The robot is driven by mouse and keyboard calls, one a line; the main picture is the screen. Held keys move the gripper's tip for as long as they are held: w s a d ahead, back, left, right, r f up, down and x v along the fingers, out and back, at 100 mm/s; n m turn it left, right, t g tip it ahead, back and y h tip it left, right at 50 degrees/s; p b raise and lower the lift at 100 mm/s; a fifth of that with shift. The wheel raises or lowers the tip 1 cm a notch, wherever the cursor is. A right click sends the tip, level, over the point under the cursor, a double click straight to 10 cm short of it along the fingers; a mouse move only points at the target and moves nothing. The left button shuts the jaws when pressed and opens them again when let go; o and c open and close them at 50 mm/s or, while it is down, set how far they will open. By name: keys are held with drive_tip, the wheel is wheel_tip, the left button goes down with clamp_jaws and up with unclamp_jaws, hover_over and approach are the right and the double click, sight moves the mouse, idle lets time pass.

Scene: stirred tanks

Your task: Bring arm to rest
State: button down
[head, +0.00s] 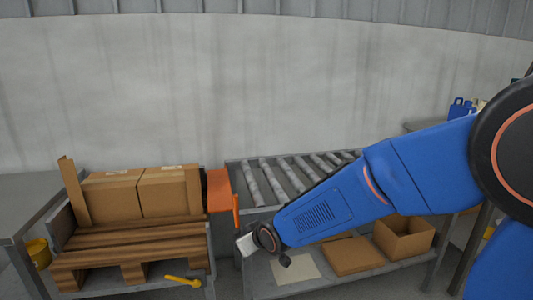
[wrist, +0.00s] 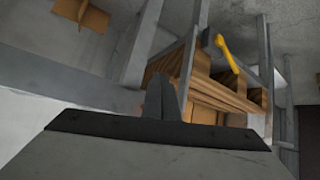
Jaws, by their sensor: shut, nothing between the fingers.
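My blue arm reaches from the right edge of the head view down and left. Its wrist end hangs in front of the roller conveyor (head: 262,185). The fingers are not clearly seen in the head view. In the wrist view my gripper (wrist: 162,98) is shut, its dark fingers together at the lower middle, with nothing between them. Behind the fingers, the wooden pallet (wrist: 200,88) shows at an angle, apart from them as far as I can tell.
Two cardboard boxes (head: 140,194) sit on the pallet on a grey stand at left. A yellow tool (head: 183,281) lies at its front; a yellow bucket (head: 39,252) is farther left. An orange panel (head: 219,190) stands beside the conveyor. An open carton (head: 404,238) is on the lower shelf.

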drive_tip(key=s+d+r+m+g+h, duration=0.15)
drive_tip(key=s+d+r, duration=0.3)
drive_tip(key=d, duration=0.75)
drive_tip(key=s+d+r+m+t+h, duration=0.1)
drive_tip(key=s+d+r+m+h, duration=0.15)
drive_tip(key=s+d, duration=0.65)
drive_tip(key=s+d+m+g+h, duration=0.1)
drive_tip(key=s+d+m+g, duration=0.2)
drive_tip(key=s+d, duration=1.2)
drive_tip(key=shift+s+d+r+m+h, duration=0.4)
drive_tip(key=shift+s+m, duration=0.4)
drive_tip(key=shift+s, duration=0.25)
drive_tip(key=shift+w, duration=0.1)
